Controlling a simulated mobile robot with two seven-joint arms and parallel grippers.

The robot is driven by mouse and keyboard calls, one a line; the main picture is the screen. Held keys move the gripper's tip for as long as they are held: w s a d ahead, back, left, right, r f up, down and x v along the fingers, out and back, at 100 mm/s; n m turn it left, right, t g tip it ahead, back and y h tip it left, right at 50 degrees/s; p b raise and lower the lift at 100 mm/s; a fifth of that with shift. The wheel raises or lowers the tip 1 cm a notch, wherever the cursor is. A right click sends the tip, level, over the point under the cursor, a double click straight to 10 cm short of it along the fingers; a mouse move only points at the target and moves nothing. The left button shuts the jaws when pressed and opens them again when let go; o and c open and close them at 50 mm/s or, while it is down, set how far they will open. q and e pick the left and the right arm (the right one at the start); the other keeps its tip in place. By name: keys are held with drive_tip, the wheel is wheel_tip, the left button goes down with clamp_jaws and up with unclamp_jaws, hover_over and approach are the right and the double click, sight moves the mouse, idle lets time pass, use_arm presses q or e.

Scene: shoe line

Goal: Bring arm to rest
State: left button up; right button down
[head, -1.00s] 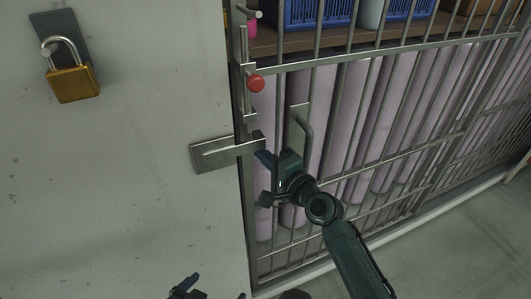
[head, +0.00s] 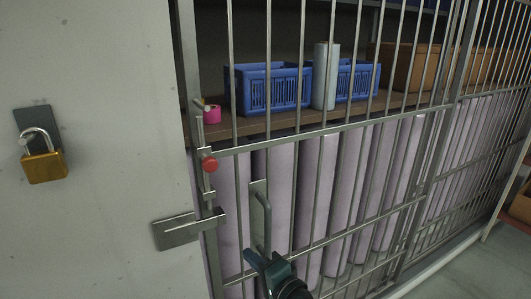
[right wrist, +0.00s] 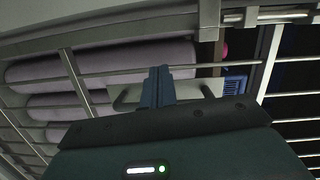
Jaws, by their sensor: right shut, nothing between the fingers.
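My right gripper (head: 262,262) is at the bottom of the head view, in front of the barred gate (head: 330,136) and just below its handle (head: 264,215). In the right wrist view its fingers (right wrist: 157,86) are together with nothing between them, and the gate handle (right wrist: 125,97) shows behind them. I cannot tell whether they touch the handle. Most of the right arm is out of the head view. My left gripper is not in view.
A bolt with a red knob (head: 209,164) is on the gate's left edge. A hasp (head: 174,231) spans from wall to gate. A brass padlock (head: 44,166) hangs on the wall. Behind the bars are lilac rolls (head: 314,185) and blue crates (head: 268,90). Floor shows at lower right.

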drive_tip(key=s+d+f+n+g+h, duration=0.1)
drive_tip(key=s+d+f+n+h, duration=0.3)
drive_tip(key=s+d+f, duration=0.4)
drive_tip(key=s+d+f+n+g+h, duration=0.1)
drive_tip(key=s+d+f+n+h, duration=0.3)
drive_tip(key=s, duration=1.1)
drive_tip(key=d+f+n, duration=0.3)
drive_tip(key=d+f, duration=0.1)
drive_tip(key=d, duration=0.2)
drive_tip(key=shift+d+f+n+g, duration=0.25)
drive_tip(key=shift+f+n+g, duration=0.05)
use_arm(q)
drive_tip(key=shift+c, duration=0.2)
use_arm(e)
drive_tip(key=shift+s, duration=0.1)
